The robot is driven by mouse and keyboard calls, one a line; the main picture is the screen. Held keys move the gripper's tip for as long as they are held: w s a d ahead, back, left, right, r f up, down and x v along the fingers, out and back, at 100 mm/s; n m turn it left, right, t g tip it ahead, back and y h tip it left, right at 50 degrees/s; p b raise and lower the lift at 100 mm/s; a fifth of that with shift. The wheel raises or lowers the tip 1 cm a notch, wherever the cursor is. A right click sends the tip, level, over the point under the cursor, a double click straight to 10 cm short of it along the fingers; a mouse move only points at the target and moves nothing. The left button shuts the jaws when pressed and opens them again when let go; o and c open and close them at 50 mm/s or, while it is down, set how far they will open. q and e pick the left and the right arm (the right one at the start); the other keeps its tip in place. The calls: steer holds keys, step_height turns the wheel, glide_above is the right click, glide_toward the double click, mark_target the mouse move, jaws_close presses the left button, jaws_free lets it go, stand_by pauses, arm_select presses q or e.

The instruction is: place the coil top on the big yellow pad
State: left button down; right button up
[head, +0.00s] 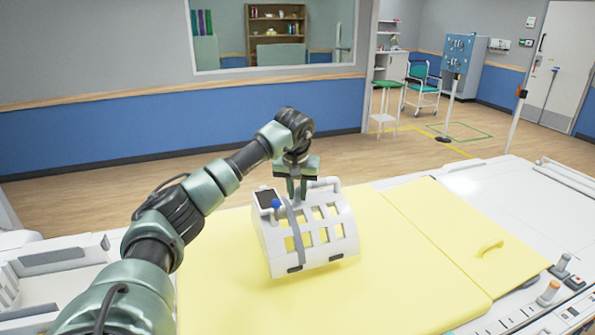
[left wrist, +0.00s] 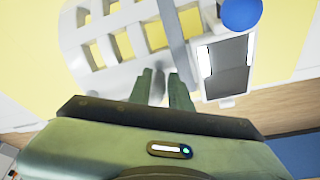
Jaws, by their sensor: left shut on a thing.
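The coil top (head: 308,262) is a white, curved cage with several window openings, a grey strap, a dark panel and a blue knob (head: 276,204). In the head view it is over the middle of the big yellow pad (head: 225,300), roughly upright. I cannot tell whether its lower edge touches the pad. My left gripper (head: 297,192) reaches down from above and is shut on the coil top's upper bar. In the left wrist view the fingers (left wrist: 165,88) meet the white frame (left wrist: 72,68) beside the strap. My right gripper is not in view.
A second yellow section with a handle (head: 488,247) lies to the right of the big pad. White table parts with knobs (head: 548,292) line the right front. White equipment (head: 60,265) stands at the left. Pad surface in front of the coil top is clear.

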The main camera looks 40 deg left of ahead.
mark_target(298, 206)
arm_select(q)
steer(key=shift+f+p, duration=0.6)
steer(key=shift+f, duration=1.95)
steer(key=c, duration=1.3)
jaws_free()
steer(key=shift+s+f, duration=0.1)
steer(key=shift+d+r, duration=0.15)
steer(key=shift+r, duration=0.4)
steer(key=b+v, duration=0.2)
steer(key=v, duration=0.9)
steer(key=shift+b, duration=0.4)
steer(key=shift+s, duration=0.1)
